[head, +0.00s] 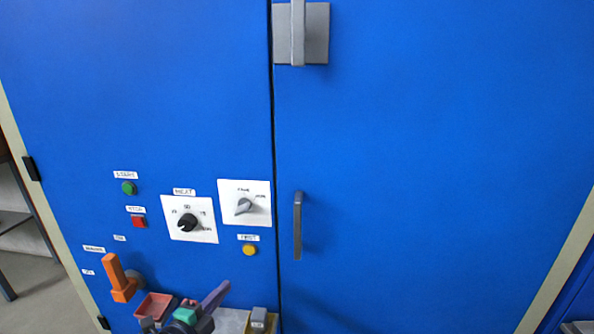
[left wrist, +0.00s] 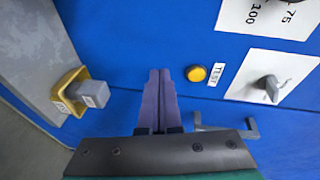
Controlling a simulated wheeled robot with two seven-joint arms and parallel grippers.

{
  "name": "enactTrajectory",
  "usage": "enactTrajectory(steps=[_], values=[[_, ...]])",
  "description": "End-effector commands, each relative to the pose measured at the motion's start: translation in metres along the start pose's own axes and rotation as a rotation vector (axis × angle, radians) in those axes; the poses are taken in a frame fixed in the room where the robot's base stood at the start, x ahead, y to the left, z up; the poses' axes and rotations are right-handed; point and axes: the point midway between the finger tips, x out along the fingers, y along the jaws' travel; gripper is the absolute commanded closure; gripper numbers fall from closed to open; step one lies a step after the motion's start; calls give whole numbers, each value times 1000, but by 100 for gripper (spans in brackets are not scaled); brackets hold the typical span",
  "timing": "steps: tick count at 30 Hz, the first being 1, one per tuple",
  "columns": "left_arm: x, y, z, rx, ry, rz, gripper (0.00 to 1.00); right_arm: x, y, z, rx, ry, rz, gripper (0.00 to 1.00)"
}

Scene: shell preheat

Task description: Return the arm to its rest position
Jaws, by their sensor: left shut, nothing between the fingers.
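My left gripper (head: 222,288) is low in the head view, in front of the lower edge of the blue cabinet's left door (head: 150,80). Its purple fingers are together with nothing between them. In the left wrist view the shut fingers (left wrist: 160,75) point at the blue panel, left of the yellow test button (left wrist: 195,73). I cannot tell the exact gap between the fingertips and the panel. My right gripper is not in view.
The panel carries a black heat dial (head: 187,222), a grey dial (head: 243,206), a green button (head: 129,188), a red button (head: 138,222) and an orange lever (head: 118,280). A red tray (head: 154,306) is below. A grey handle (head: 298,225) projects from the right door (head: 430,150).

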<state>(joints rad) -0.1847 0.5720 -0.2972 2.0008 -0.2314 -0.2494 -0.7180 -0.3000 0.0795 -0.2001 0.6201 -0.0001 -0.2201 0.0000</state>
Motion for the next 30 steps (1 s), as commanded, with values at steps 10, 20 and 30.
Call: enactTrajectory(steps=[10, 20, 30], values=[[-108, 121, 22, -934, -614, 445, 100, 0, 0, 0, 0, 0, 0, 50], [-211, 174, -6, -1350, -1029, 696, 100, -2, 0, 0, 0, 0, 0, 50], [-188, 262, 8, -1320, -1056, 744, 100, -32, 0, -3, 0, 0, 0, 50]])
